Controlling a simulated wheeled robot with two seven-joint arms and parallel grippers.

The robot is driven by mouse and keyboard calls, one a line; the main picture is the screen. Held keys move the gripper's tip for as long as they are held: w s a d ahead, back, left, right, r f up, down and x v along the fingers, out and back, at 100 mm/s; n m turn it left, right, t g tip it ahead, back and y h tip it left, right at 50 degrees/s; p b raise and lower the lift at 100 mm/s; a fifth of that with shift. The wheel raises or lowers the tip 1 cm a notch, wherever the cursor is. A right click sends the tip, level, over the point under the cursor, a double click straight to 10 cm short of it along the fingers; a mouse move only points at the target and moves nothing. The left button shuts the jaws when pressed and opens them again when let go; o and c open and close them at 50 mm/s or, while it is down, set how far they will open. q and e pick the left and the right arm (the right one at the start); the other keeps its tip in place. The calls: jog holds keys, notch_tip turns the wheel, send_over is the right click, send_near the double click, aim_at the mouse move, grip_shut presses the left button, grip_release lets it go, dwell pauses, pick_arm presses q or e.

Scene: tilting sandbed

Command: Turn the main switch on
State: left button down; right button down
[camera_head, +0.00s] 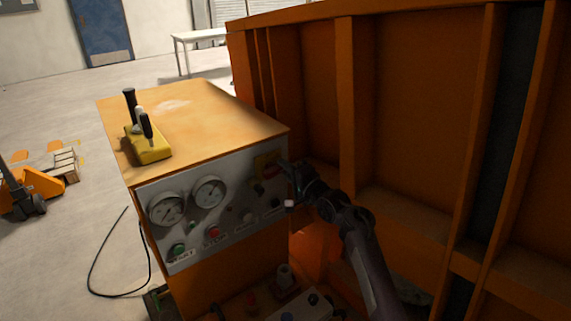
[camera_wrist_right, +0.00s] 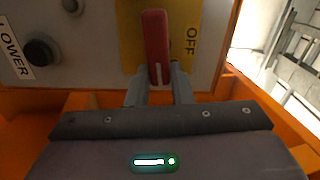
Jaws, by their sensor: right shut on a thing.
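The main switch has a red handle (camera_wrist_right: 155,38) on a yellow plate (camera_wrist_right: 132,30). The word OFF is printed on the plate, to the right of the handle in the right wrist view. In the head view the yellow plate (camera_head: 264,162) is at the upper right corner of the grey control panel (camera_head: 190,255), partly hidden by my right gripper (camera_head: 285,166). In the right wrist view my right gripper (camera_wrist_right: 160,86) has its two fingers on either side of the handle's near end, shut on it. My left gripper is not in view.
The panel also bears two gauges (camera_head: 208,192), a green button (camera_head: 178,249), a red button (camera_head: 212,232) and a black knob (camera_wrist_right: 41,52) beside a LOWER label (camera_wrist_right: 15,52). A yellow block with black handles (camera_head: 149,148) stands on the orange cabinet. A tall orange wall (camera_head: 410,110) rises at right.

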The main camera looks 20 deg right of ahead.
jog(key=shift+f+m+p, duration=0.2)
jog(key=shift+m+p, duration=0.1)
jog(key=shift+m, duration=0.4)
jog(key=c, duration=1.3)
grip_release()
jog(key=shift+b+v, duration=1)
jog(key=shift+v, duration=2.9)
